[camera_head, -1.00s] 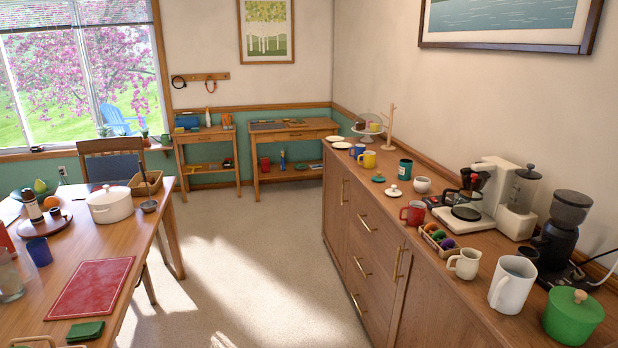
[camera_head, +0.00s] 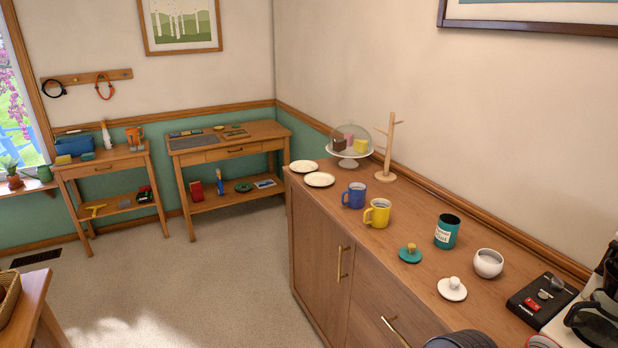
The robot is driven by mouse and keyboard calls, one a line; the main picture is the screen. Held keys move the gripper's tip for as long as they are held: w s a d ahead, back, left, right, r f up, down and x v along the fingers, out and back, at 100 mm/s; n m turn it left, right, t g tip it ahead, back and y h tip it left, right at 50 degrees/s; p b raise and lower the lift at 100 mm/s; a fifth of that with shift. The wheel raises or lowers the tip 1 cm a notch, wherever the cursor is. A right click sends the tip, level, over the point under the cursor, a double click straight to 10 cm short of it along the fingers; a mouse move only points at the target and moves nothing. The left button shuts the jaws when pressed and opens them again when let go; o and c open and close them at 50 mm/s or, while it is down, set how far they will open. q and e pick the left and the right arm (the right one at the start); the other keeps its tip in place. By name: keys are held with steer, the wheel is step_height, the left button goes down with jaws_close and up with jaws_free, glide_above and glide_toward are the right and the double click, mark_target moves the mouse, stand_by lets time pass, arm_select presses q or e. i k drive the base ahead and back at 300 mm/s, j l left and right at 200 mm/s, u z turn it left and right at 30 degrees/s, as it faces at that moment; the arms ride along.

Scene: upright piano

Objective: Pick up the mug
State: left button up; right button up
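A blue mug (camera_head: 354,195) stands upright on the wooden sideboard (camera_head: 318,240), near its far end. A yellow mug (camera_head: 377,213) stands upright just in front of it, to the right. Neither mug is held. Neither of my grippers can be made out. A dark rounded part, which looks like part of my arm, shows at the bottom edge below the sideboard's lids.
Two white plates (camera_head: 319,179), a domed cake stand (camera_head: 349,146) and a wooden mug tree (camera_head: 388,150) stand beyond the mugs. Nearer are a teal canister (camera_head: 447,231), teal lid (camera_head: 410,254), white bowl (camera_head: 488,263), white lid (camera_head: 452,289) and black tray (camera_head: 541,298). Open floor lies left.

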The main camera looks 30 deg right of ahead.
mark_target(353, 197)
steer(key=i+z, duration=0.15)
steer(key=i, duration=0.55)
steer(key=i+j+z, duration=0.15)
steer(key=i, duration=0.5)
steer(key=i+l+z, duration=0.15)
steer(key=i+z, duration=0.55)
steer(key=i+j+z, duration=0.1)
steer(key=i+z, duration=0.25)
steer(key=i, duration=0.1)
